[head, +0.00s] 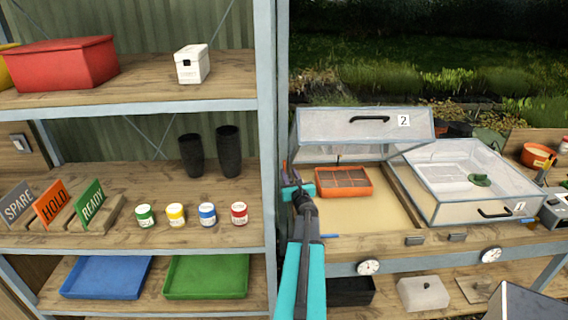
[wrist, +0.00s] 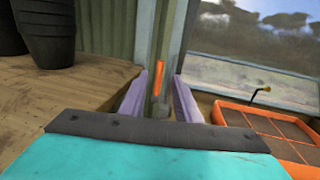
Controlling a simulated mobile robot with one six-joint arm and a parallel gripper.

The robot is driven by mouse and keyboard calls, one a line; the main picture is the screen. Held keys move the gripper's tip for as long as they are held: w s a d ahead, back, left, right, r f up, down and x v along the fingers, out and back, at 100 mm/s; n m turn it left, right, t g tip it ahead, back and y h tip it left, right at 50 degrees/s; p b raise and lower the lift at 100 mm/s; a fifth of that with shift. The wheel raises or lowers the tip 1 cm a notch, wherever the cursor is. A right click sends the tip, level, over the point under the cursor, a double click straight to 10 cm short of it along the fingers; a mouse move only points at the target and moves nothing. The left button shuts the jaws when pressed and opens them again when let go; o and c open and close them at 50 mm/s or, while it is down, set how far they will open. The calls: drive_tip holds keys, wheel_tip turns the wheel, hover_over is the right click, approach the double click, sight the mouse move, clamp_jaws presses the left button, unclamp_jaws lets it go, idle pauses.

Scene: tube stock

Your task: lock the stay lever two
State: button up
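The clear lid marked 2 (head: 365,124) stands raised over its open frame, with a black handle on it. In the wrist view, a small upright orange bar (wrist: 158,78), perhaps stay lever two, shows between my fingers by a grey post. I cannot tell its exact depth or whether it is locked. My gripper (head: 290,170) is at the left edge of the raised lid, beside the shelf post. Its two purple fingers (wrist: 160,90) are apart, with no visible contact on the bar. In the head view my arm and gripper hide the lever area.
An orange seed tray (head: 343,182) sits inside frame two, close to my gripper's right. A second clear box (head: 465,185) is closed at right. Black pots (head: 229,152) and several small jars stand on the left shelf. The metal shelf post (head: 267,120) rises close by.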

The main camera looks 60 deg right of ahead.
sight(284, 164)
drive_tip(key=shift+p+x, duration=1.7)
drive_tip(key=shift+x, duration=2.45)
clamp_jaws()
